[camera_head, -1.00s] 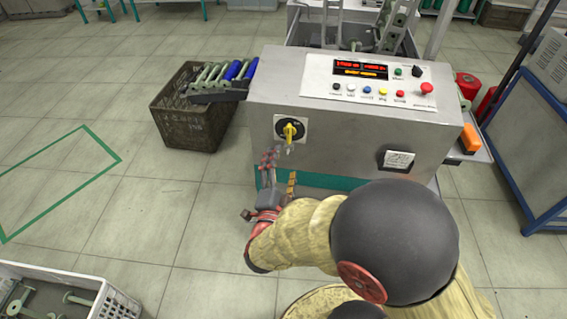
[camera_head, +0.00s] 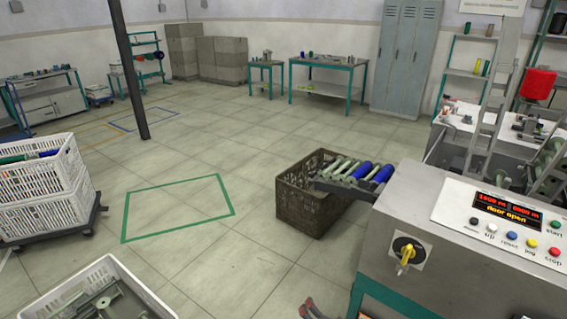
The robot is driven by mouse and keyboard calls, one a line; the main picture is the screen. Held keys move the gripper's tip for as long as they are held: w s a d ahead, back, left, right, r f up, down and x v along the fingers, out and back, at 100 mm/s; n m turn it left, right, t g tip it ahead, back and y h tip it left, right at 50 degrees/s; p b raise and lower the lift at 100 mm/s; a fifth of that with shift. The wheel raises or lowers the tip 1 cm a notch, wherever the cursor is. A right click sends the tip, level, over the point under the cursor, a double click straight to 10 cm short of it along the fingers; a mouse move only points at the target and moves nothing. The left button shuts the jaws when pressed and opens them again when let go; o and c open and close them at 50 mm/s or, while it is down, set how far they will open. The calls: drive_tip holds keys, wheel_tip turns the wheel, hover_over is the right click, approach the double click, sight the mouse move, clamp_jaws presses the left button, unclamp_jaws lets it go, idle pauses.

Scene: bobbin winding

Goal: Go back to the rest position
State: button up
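Only a small red and dark piece at the end of my arm, at or near my gripper (camera_head: 313,309), shows at the bottom edge of the head view. It is low over the floor, left of the winding machine (camera_head: 385,285). The rest of my arm is out of the picture. Whether the gripper is open, shut or holding anything cannot be seen. The machine's yellow rotary switch (camera_head: 406,254) is on its front panel, apart from my arm. Its display (camera_head: 507,211) is lit and reads "door open".
A sloped rack (camera_head: 340,189) of green and blue bobbins reaches over a brown crate (camera_head: 293,205) left of the machine. A white crate (camera_head: 140,285) stands at lower left, stacked white crates (camera_head: 45,213) at far left.

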drive_tip(key=s+a+r+n+g+y+p, duration=0.1)
drive_tip(key=s+r+n+g+y+p, duration=0.3)
drive_tip(key=s+r+n, duration=0.6)
drive_tip(key=s+d+r+h, duration=0.1)
drive_tip(key=s+d+r, duration=0.1)
drive_tip(key=r, duration=0.4)
drive_tip(key=s+d+r+m+h+p, duration=0.1)
drive_tip(key=s+d+r+h, duration=0.1)
drive_tip(key=d+r, duration=0.2)
drive_tip(key=s+d+r+h+p, duration=0.1)
drive_tip(key=s+d+r, duration=0.1)
drive_tip(key=r, duration=0.8)
drive_tip(key=shift+s+d+r+m+t, duration=0.2)
drive_tip(key=shift+s+d+m+t, duration=0.15)
drive_tip(key=shift+d, duration=0.25)
